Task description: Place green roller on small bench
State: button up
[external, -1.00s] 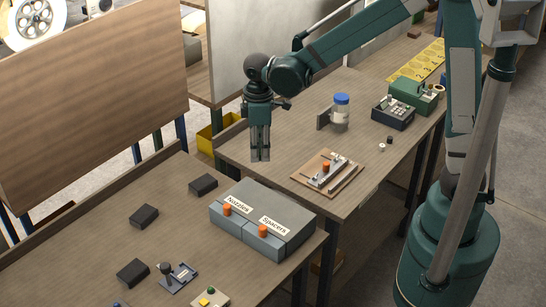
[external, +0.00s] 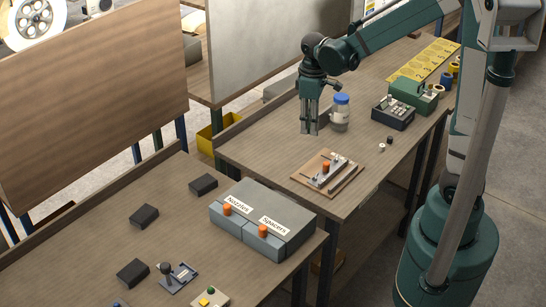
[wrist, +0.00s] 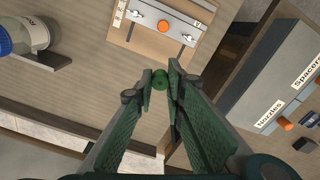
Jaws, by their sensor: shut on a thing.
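My gripper (external: 309,131) hangs pointing down above the wooden bench (external: 250,148) that carries the jar and the clamp board. In the wrist view its two fingertips (wrist: 161,80) are closed around a small round green roller (wrist: 160,77). The roller cannot be made out between the fingers in the external view. A second bench (external: 95,240) stands nearer, at the lower left, with the labelled boxes on it. I cannot tell which bench is the small one.
A blue-lidded jar (external: 341,113) stands just right of my gripper. A wooden board (external: 312,164) with a metal clamp and orange knob lies in front. Grey Nozzles and Spacers boxes (external: 285,212) stand on the nearer bench. Dark and green machines (external: 393,112) stand farther right.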

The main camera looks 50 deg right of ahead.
jog(key=s+d+m, duration=0.3)
jog(key=s+d, duration=0.4)
jog(key=d, duration=0.5)
jog(key=m+b, duration=0.2)
jog(key=m, duration=0.1)
send_over(373, 158)
notch_tip(373, 158, down, 6)
jog(key=shift+f, duration=0.15)
jog(key=shift+f+b, duration=0.3)
jog(key=shift+f, duration=2.5)
jog(key=shift+f, duration=0.1)
jog(key=shift+f+b, duration=0.45)
jog(key=shift+f, duration=1.5)
jog(key=shift+f, duration=0.2)
